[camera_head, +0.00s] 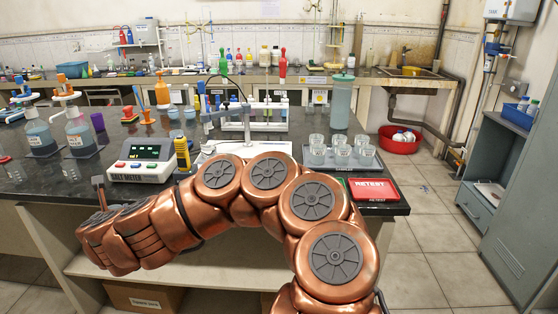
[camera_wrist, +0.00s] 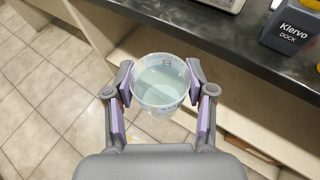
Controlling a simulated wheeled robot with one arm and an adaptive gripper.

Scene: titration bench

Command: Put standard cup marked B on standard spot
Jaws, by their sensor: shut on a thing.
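In the wrist view my gripper (camera_wrist: 160,88) is shut on a clear cup (camera_wrist: 158,107) of pale liquid, with one purple-padded finger on each side. A letter that looks like B shows on its far wall. The cup looks upright and is over the floor in front of the bench edge. In the head view my copper arm reaches left along the front of the bench, and neither the gripper's fingers nor the cup can be made out. I cannot make out the standard spot in either view.
Several clear cups (camera_head: 342,150) stand on a tray at right, beside a red retest pad (camera_head: 373,190).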

